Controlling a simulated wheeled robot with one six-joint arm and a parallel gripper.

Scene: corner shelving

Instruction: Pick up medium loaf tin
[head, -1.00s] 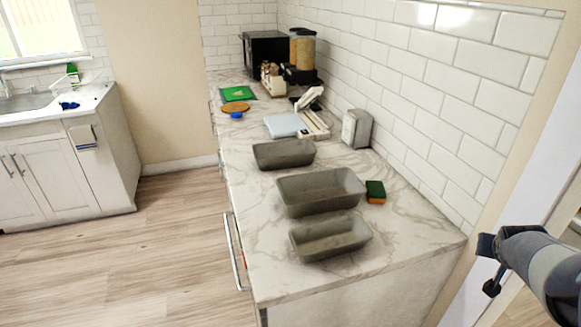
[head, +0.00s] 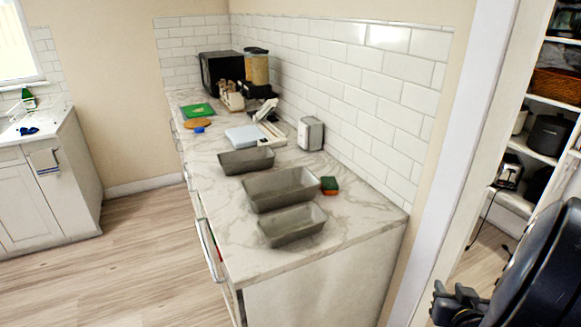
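Three grey loaf tins stand in a row on the marble counter: a far tin (head: 246,161), a middle tin (head: 281,189) and a near tin (head: 292,225). The middle one looks largest. Distance makes the other two hard to compare, so I cannot tell for sure which is the medium loaf tin. All three look upright and empty. Dark parts of my arm fill the lower right corner, with what seems to be my gripper (head: 455,304) cut off at the edge. It is well apart from the tins, and its fingers are not clear.
A green and orange sponge (head: 329,185) lies right of the middle tin. A metal dispenser (head: 310,133) and a white scale (head: 246,136) stand farther back. The tiled wall (head: 370,110) bounds the counter. A doorway to pantry shelves (head: 545,100) is at right. Wooden floor (head: 120,255) is free at left.

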